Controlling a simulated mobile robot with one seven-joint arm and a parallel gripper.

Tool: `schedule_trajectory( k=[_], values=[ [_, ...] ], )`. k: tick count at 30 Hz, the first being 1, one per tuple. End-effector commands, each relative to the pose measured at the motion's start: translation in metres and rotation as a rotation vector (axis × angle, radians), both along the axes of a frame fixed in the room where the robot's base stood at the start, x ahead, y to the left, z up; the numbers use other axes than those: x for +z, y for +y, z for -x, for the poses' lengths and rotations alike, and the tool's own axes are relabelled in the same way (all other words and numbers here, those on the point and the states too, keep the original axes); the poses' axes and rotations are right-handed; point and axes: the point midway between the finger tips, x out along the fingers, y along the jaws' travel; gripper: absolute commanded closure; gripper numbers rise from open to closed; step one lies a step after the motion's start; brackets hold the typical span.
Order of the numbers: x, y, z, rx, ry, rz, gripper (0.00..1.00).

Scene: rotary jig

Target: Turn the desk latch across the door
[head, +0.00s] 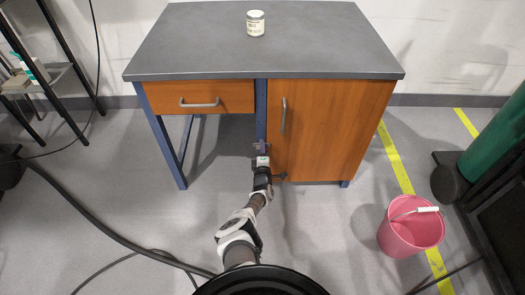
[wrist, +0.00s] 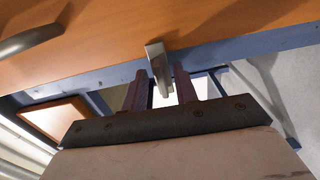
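The desk (head: 270,40) has a grey top and blue frame. Its orange-brown door (head: 340,130) is closed, with a vertical grey handle (head: 284,115) that also shows in the wrist view (wrist: 30,40). The latch (wrist: 158,65), a small pale metal bar, sits at the blue post (wrist: 100,76) beside the door edge. My gripper (wrist: 160,82) is open, with one dark reddish finger on each side of the latch and visible gaps between. In the head view my gripper (head: 261,147) is at the post, low beside the door; I cannot make out the latch there.
A drawer (head: 210,97) with a grey handle is left of the post, with open space under it. A small jar (head: 255,22) stands on the desktop. A pink bucket (head: 410,228) is on the floor at right. Cables (head: 100,235) lie on the floor at left.

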Motion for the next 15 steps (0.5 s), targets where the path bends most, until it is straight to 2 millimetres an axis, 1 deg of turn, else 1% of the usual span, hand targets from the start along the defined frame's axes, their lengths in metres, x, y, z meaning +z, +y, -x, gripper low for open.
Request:
schedule_trajectory(
  k=[5,8,11,15],
  values=[
    [0.000,0.000,0.004,0.000,0.002,0.001,0.71],
    [0.002,0.001,0.013,0.000,0.003,0.001,0.71],
    [0.004,0.001,0.028,0.002,0.005,0.004,0.71],
    [0.006,0.001,0.058,0.004,0.005,0.005,0.71]
  ],
)
